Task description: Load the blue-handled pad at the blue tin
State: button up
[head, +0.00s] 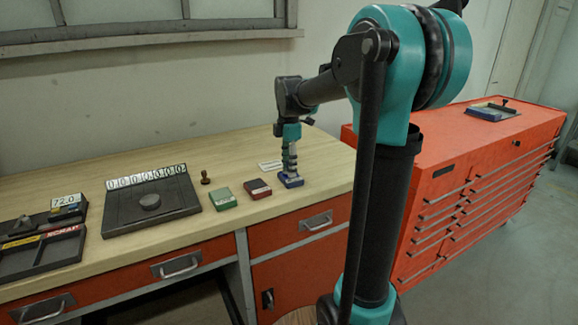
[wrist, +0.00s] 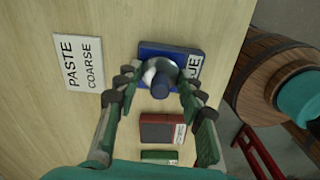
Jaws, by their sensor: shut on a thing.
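My gripper (head: 290,166) points down over the blue tin (head: 291,182) at the right end of the row of tins. In the wrist view, its fingers (wrist: 158,84) are on either side of a blue handle (wrist: 163,88) and hold the blue-handled pad. The pad's pale round body (wrist: 151,72) is over the blue tin (wrist: 190,50), whose label is partly hidden. I cannot tell whether the pad touches the contents of the tin.
A red tin (head: 258,190) and a green tin (head: 222,198) stand left of the blue one. A "PASTE COARSE" card (wrist: 78,62) lies behind. Further left are a small brown knobbed item (head: 205,177), a dark counter device (head: 150,203) and a tray (head: 42,268). A red cabinet (head: 450,150) stands right.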

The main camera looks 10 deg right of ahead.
jog(key=shift+r, duration=3.5)
